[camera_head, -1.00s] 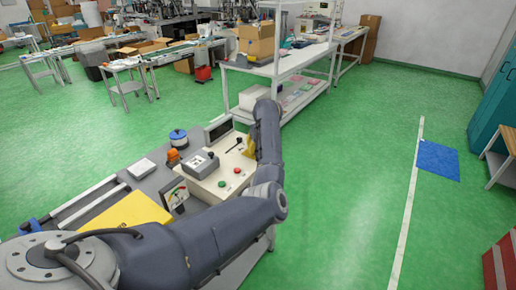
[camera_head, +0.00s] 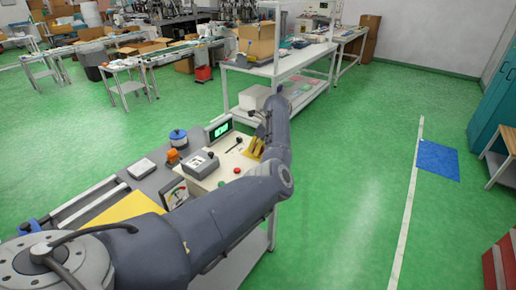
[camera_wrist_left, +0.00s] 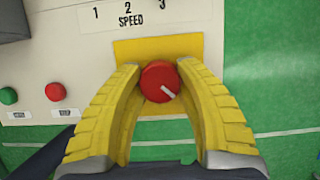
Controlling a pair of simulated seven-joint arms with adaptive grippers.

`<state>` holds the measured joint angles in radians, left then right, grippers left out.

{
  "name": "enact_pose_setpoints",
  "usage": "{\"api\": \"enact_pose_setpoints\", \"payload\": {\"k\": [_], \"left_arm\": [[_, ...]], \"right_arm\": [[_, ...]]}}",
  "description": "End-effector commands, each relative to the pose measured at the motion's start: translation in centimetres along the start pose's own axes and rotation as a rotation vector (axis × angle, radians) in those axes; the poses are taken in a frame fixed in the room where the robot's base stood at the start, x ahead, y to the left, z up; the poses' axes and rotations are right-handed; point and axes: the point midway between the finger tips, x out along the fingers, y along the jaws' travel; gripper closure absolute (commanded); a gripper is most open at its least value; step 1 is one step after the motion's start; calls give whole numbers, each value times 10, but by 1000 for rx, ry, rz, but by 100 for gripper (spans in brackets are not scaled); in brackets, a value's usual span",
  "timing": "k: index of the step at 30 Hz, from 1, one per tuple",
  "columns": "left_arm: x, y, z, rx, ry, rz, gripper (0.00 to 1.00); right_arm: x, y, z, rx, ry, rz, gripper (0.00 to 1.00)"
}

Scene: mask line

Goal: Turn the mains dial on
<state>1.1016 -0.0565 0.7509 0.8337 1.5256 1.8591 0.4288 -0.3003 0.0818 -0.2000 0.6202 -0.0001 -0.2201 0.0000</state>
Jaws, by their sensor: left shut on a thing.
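The red mains dial (camera_wrist_left: 158,82) sits on a yellow plate (camera_wrist_left: 190,47) below the SPEED label in the left wrist view. Its white pointer mark points to the lower right. My left gripper (camera_wrist_left: 160,75) has its yellow ribbed fingers on both sides of the dial, shut on it. In the head view the dial is hidden by my left arm; only a bit of yellow shows beside the wrist at the right end of the control panel (camera_head: 229,160). A small display (camera_head: 219,130) at the back of the panel is lit green. My right gripper is not in view.
A red button (camera_wrist_left: 55,91) and a green button (camera_wrist_left: 8,95) are left of the dial. A grey box (camera_head: 201,164), an orange lamp (camera_head: 173,155) and a blue-topped round item (camera_head: 178,138) stand nearby.

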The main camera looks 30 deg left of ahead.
Motion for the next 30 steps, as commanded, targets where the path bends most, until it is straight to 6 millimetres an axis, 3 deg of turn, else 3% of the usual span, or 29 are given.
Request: {"api": "enact_pose_setpoints", "payload": {"k": [13, 14, 20, 30], "left_arm": [[2, 1, 0, -7, 0, 6, 94], [2, 1, 0, -7, 0, 6, 61], [1, 1, 0, -7, 0, 5, 38], [-3, 0, 0, -7, -1, 3, 37]], "right_arm": [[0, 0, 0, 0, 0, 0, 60], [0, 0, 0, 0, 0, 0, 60], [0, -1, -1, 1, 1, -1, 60], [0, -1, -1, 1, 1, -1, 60]]}}
